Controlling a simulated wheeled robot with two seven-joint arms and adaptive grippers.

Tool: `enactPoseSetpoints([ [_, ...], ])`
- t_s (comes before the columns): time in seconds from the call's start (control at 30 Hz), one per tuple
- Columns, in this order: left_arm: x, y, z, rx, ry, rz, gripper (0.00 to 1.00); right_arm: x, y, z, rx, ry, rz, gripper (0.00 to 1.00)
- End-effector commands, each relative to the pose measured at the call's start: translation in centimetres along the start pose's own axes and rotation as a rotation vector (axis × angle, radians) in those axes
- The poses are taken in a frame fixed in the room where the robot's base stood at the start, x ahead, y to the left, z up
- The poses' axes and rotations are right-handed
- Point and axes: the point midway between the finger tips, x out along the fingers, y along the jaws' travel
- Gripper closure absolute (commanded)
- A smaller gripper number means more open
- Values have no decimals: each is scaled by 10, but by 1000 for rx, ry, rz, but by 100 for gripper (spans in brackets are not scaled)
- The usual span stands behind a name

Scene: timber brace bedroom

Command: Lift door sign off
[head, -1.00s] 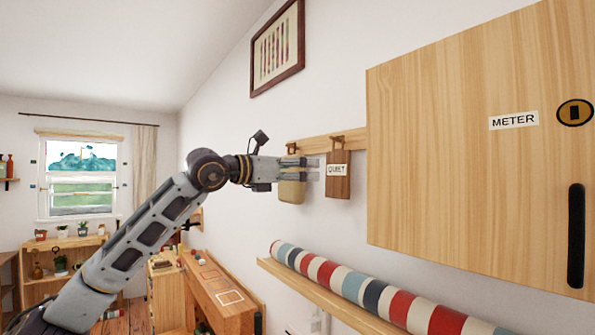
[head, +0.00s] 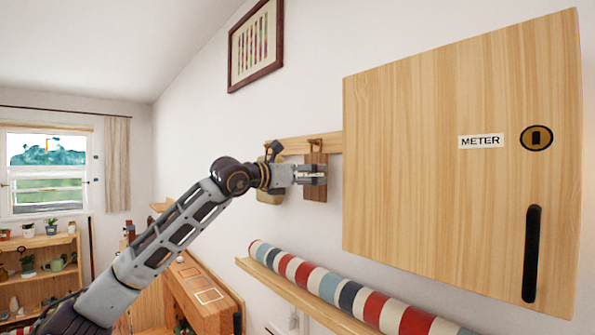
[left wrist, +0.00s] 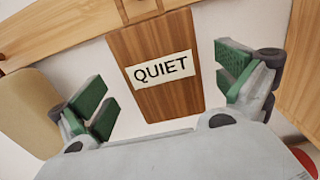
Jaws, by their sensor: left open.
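The door sign (head: 315,187) is a brown wooden board hanging from a hook on the wall rail (head: 294,145). In the left wrist view the sign (left wrist: 160,95) shows its white QUIET label facing me. My left gripper (head: 322,175) is in front of the sign in the head view and covers its label. In the left wrist view the open left gripper (left wrist: 165,95) has green pads on either side of the sign, with gaps between pads and board. It holds nothing. My right gripper is not in view.
A tan hanging piece (left wrist: 32,108) is left of the sign. A wooden METER cabinet (head: 400,180) stands close on the right. Below, a wooden shelf (head: 255,268) carries a striped roll (head: 322,285). A framed picture (head: 256,45) hangs above.

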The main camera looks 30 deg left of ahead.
Motion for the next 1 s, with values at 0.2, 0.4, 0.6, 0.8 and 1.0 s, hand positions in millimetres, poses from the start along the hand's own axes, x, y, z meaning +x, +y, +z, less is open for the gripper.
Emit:
enactPoseSetpoints([
  [0.2,22,0,2,-1,0,-1,0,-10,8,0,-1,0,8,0],
  [0.4,30,0,1,0,0,-1,0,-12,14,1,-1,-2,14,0],
  [0.6,31,0,0,0,0,0,0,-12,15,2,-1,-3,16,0],
  [0.8,31,0,0,0,0,0,13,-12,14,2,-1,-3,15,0],
  [1.0,31,0,0,0,0,0,39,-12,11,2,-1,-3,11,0],
])
